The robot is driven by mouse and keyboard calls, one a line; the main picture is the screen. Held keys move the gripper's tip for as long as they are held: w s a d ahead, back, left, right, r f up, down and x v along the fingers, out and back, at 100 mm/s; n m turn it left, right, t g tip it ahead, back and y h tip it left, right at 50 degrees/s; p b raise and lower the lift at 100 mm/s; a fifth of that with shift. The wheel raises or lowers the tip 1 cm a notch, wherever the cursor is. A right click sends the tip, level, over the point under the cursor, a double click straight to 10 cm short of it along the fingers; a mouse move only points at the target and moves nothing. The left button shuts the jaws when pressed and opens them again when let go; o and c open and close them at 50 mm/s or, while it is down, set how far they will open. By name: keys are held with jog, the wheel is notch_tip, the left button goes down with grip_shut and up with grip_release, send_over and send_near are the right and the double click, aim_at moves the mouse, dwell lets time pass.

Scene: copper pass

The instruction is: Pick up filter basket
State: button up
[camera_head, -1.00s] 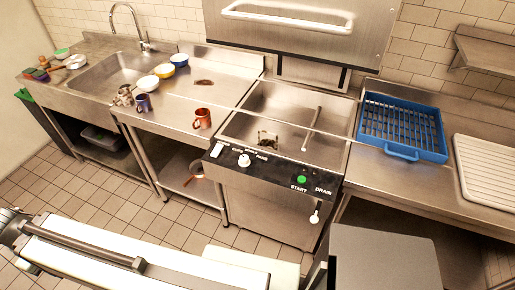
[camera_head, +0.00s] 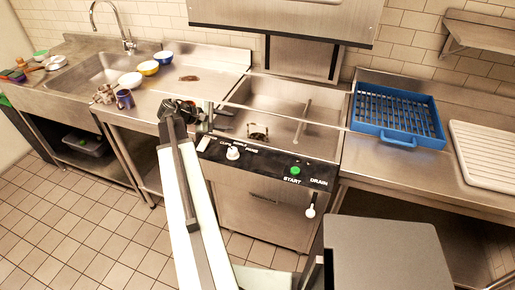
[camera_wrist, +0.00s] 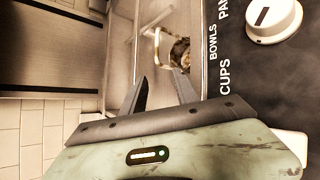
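The filter basket (camera_head: 257,132) is a small metal piece with a wire handle, sitting in the steel basin (camera_head: 320,110) of the dishwasher. In the wrist view the filter basket (camera_wrist: 179,50) lies beyond my fingertips, with its pale loop handle standing toward the left. My gripper (camera_head: 222,118) is over the basin's left edge, left of the filter basket and apart from it. In the wrist view my gripper (camera_wrist: 160,76) shows two dark fingers spread apart with nothing between them.
The control panel (camera_head: 265,163) with knob and green button runs along the basin's front. A thin rod (camera_head: 303,122) stands in the basin, right of the filter basket. The raised hood (camera_head: 285,20) hangs above. A blue rack (camera_head: 398,115) is on the right counter; bowls and a purple mug (camera_head: 124,99) are left.

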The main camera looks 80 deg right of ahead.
jog(key=s+d+f+b, duration=0.2)
jog(key=s, duration=0.3)
jog(key=s+d+f+b, duration=0.2)
jog(key=s+d, duration=0.1)
jog(key=s, duration=0.2)
jog(key=shift+f+m+g, duration=0.25)
jog(key=shift+m+g, duration=0.05)
jog(key=shift+m, duration=0.1)
grip_shut()
jog(key=shift+a, duration=0.1)
jog(key=shift+y, duration=0.3)
dwell(0.6)
